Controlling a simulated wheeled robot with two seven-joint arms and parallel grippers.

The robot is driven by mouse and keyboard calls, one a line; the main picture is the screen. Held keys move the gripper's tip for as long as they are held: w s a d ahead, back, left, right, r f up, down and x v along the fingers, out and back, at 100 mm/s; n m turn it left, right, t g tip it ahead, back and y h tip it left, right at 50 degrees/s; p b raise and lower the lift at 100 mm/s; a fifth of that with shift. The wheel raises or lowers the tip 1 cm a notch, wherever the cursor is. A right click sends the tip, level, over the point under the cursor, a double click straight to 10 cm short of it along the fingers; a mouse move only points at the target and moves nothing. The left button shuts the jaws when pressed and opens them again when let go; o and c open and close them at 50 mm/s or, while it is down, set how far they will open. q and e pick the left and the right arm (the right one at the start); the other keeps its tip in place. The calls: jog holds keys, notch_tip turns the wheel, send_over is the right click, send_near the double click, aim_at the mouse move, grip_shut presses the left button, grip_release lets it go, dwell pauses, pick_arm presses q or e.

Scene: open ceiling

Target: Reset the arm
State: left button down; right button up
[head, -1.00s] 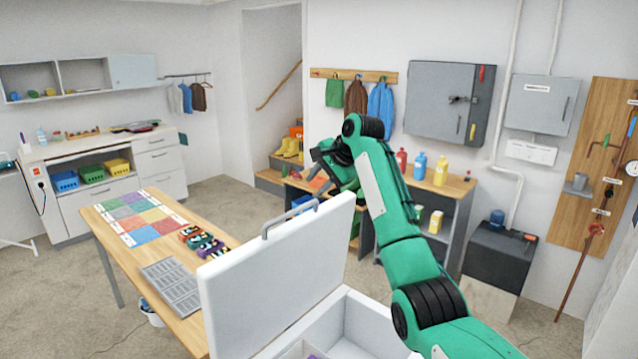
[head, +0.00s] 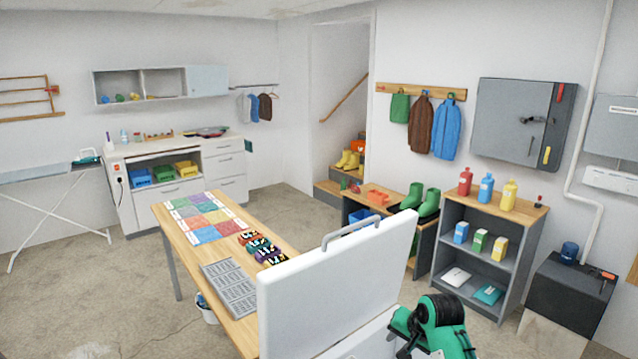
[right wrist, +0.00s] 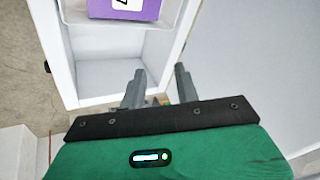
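My right arm (head: 437,322) shows only as green and black links at the bottom of the head view, beside the white case. In the right wrist view my right gripper (right wrist: 160,86) has its two grey fingers apart, with nothing between them. The fingers are over or beside a white compartment of the case (right wrist: 110,75); the exact height is hard to tell. In the head view the case's raised lid (head: 335,280) has a grey handle (head: 352,232) on top and hides most of the case. My left gripper is in neither view.
A purple item (right wrist: 122,8) with a white label lies in the upper compartment. A wooden table (head: 178,232) with a coloured grid mat (head: 205,217), several small coloured items and a grey tray (head: 230,288) stands left of the lid. Grey shelves (head: 490,240) stand behind; floor is free at left.

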jog(key=s+d+f+n+g+h, duration=0.1)
jog(key=s+f+n, duration=0.35)
jog(key=s, duration=1.05)
jog(key=s+d+f+n+h, duration=0.1)
jog(key=s+f, duration=0.6)
jog(key=s, duration=0.8)
jog(key=s+d+r+n, duration=0.1)
jog(key=s+r+n, duration=0.15)
jog(key=s, duration=0.95)
notch_tip(320, 180, down, 32)
jog(key=g, duration=0.2)
jog(key=s+d+f, duration=0.1)
jog(key=s+f, duration=0.8)
jog(key=s+d+f+g, duration=0.1)
jog(key=s+d+f, duration=0.1)
jog(key=s+f, duration=0.7)
jog(key=shift+s+d+f+h, duration=0.25)
jog(key=shift+s+d+h, duration=0.05)
jog(key=shift+s, duration=0.35)
